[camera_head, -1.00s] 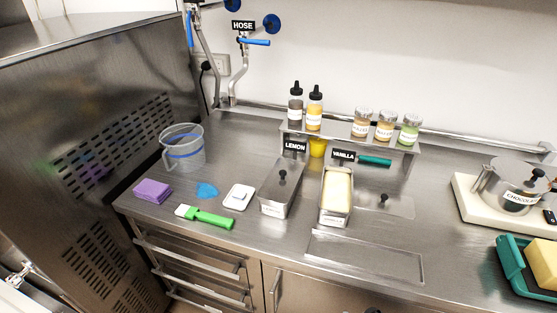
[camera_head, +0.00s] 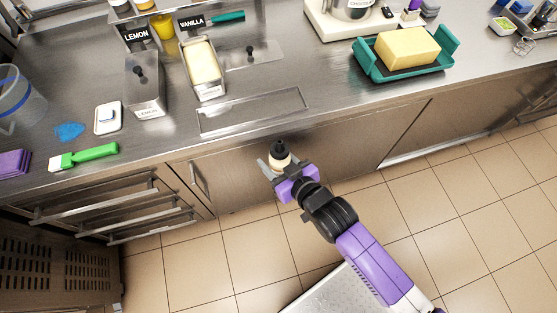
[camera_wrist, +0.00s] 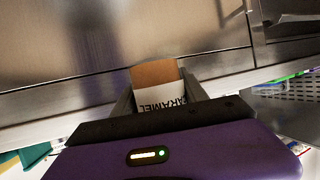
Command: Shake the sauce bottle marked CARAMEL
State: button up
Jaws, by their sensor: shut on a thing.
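The CARAMEL sauce bottle (camera_head: 280,154) is in my gripper (camera_head: 279,166), in front of the counter's front edge and above the floor. In the head view its black cap and pale upper part show between the fingers. In the wrist view the bottle (camera_wrist: 160,88) shows a tan-brown body and a white label reading CARAMEL, partly cut off. My gripper (camera_wrist: 158,98) is shut on it, one finger on each side. The lower part of the bottle is hidden in both views.
Cabinet doors (camera_head: 330,165) stand close behind the bottle. On the counter are a LEMON tub (camera_head: 146,85), a VANILLA tub (camera_head: 204,68), a green-handled brush (camera_head: 90,156) and a teal tray (camera_head: 371,66) with a yellow block. Tiled floor (camera_head: 480,200) is free at right.

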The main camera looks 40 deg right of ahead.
aim_at(274, 150)
notch_tip(274, 150, up, 6)
jog(key=shift+f, duration=0.2)
notch_tip(274, 150, down, 7)
jog(key=shift+r, duration=0.1)
dwell(0.5)
